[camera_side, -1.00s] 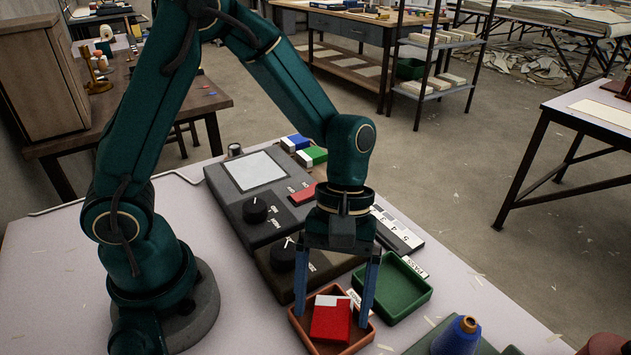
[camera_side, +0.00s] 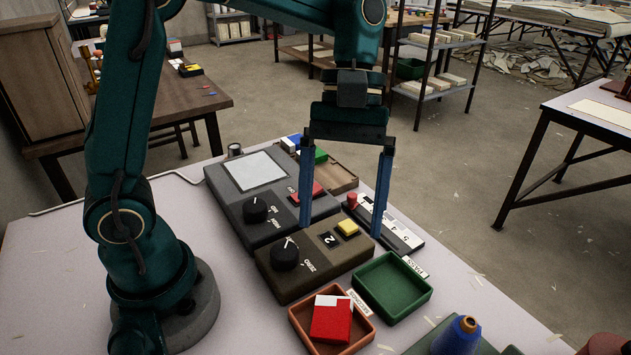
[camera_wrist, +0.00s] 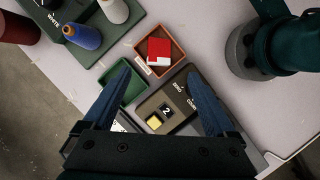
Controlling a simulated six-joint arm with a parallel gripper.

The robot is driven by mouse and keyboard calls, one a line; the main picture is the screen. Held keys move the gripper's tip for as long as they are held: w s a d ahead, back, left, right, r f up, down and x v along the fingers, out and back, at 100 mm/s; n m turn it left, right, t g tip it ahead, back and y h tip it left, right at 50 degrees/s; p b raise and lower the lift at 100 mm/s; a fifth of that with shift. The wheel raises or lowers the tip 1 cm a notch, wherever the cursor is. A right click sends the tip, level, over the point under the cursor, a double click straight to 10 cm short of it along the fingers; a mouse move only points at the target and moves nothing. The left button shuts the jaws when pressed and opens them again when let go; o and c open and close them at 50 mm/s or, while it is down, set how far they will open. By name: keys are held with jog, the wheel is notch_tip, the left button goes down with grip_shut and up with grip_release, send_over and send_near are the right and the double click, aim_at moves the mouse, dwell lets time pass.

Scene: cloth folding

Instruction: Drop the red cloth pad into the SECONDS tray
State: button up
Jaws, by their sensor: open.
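The red cloth pad (camera_side: 331,318), with a white patch along one edge, lies in the orange-brown tray (camera_side: 302,334) at the front of the table. The pad also shows inside the tray in the wrist view (camera_wrist: 159,51). The green tray (camera_side: 424,296) beside it is empty, and its label reads PASS. My gripper (camera_side: 340,226) is open and empty, raised above the table behind the two trays. Its blue fingers (camera_wrist: 160,93) are spread wide in the wrist view, with nothing between them.
A device with a black knob, a yellow button (camera_side: 347,227) and a display showing 2 stands behind the trays. A larger box with a grey screen (camera_side: 255,170) is beyond it. A blue spool (camera_side: 460,336) stands right of the trays. The table's left part is clear.

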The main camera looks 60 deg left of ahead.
jog(key=s+a+m+t+y, duration=0.3)
jog(key=s+a+m+t, duration=0.3)
jog(key=a+m+t, duration=0.1)
jog(key=shift+s+r+m+t, duration=0.2)
jog(key=shift+r+m+t, duration=0.05)
jog(key=shift+m+t, duration=0.6)
jog(key=shift+a, duration=0.1)
dwell(1.1)
